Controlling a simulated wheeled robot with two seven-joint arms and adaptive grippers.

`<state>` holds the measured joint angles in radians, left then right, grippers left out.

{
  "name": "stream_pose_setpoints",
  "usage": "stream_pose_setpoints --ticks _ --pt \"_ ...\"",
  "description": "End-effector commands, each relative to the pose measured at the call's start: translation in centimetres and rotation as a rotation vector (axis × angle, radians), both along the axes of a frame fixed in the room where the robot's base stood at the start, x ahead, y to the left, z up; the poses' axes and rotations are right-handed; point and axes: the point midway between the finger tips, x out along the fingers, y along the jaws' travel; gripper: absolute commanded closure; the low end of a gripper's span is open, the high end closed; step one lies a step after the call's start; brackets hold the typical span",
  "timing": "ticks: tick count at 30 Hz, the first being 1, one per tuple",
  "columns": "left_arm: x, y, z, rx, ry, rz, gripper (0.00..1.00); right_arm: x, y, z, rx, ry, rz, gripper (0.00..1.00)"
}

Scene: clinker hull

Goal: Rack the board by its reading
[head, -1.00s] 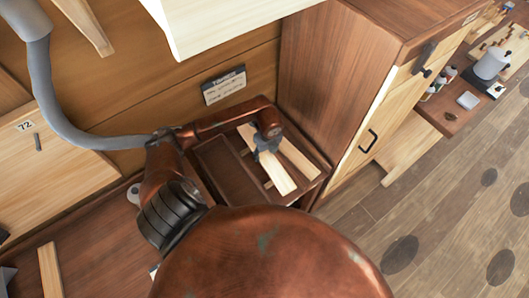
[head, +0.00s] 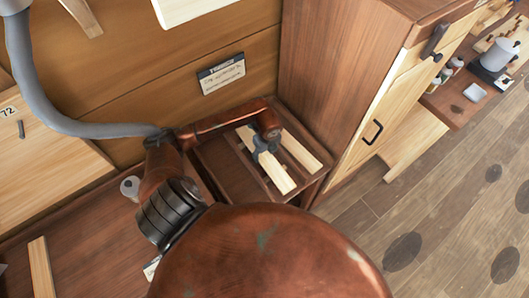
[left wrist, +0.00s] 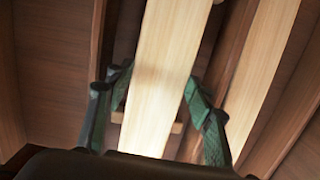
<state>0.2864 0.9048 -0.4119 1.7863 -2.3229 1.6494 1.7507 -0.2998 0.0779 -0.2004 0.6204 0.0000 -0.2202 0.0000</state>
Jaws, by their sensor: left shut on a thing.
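My left gripper (head: 266,147) is shut on a pale wooden board (head: 277,176) at the dark brown slatted rack (head: 221,166). In the left wrist view the green fingers (left wrist: 160,92) stand on either side of the held board (left wrist: 166,50). A second pale board (head: 302,151) lies to its right in the rack, roughly parallel and apart from it. The left part of the rack looks empty. I cannot tell whether the held board touches the rack floor. My right gripper is not in view.
A card with writing too small to read (head: 221,75) hangs on the wall behind the rack. A tall brown cabinet (head: 335,75) stands close on the right. Another pale board (head: 41,268) lies on the bench at left. A grey hose (head: 50,110) hangs at upper left.

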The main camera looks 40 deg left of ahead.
Motion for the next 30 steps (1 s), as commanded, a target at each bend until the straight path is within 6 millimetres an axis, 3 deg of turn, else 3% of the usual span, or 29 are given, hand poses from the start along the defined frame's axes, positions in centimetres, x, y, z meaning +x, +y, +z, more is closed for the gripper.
stream_pose_setpoints --ticks 30 --pt "0.04 0.01 -1.13 0.0 -0.001 0.0 0.81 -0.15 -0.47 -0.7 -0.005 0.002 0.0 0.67"
